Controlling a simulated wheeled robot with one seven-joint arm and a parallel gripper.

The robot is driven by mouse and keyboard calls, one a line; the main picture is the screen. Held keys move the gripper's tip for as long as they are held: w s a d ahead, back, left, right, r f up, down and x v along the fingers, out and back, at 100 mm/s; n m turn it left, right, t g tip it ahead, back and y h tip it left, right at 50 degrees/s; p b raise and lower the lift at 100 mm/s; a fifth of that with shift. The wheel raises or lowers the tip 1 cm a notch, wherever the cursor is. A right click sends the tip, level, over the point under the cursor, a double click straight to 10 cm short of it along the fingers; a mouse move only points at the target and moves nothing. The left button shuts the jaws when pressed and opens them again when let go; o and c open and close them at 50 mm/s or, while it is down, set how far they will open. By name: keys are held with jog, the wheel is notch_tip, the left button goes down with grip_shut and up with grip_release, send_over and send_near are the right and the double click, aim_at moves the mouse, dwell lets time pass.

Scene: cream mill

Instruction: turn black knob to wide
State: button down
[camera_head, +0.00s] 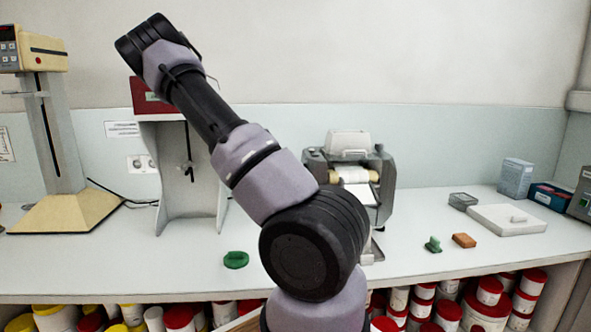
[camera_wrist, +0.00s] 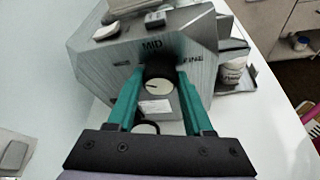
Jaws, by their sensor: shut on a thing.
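The grey mill (camera_head: 384,178) with pale rollers stands on the bench, partly behind my arm in the head view. In the wrist view its sloped grey face (camera_wrist: 95,65) carries the words MID above and FINE at right; a label at left is too blurred to read. The black knob (camera_wrist: 157,69) sits below MID, between the teal fingers of my gripper (camera_wrist: 158,75), which is shut on it. A cream disc (camera_wrist: 159,87) with a short dark mark shows just below the knob. The head view hides my gripper and the knob.
A green object (camera_head: 236,260), a green piece (camera_head: 433,245) and an orange block (camera_head: 464,240) lie on the bench. A white slab (camera_head: 507,220) is at right. A beige stand (camera_head: 68,211) is at left. Lidded tubs fill the shelf below.

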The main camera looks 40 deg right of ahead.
jog(key=shift+c, duration=1.5)
grip_release()
notch_tip(320, 180, up, 10)
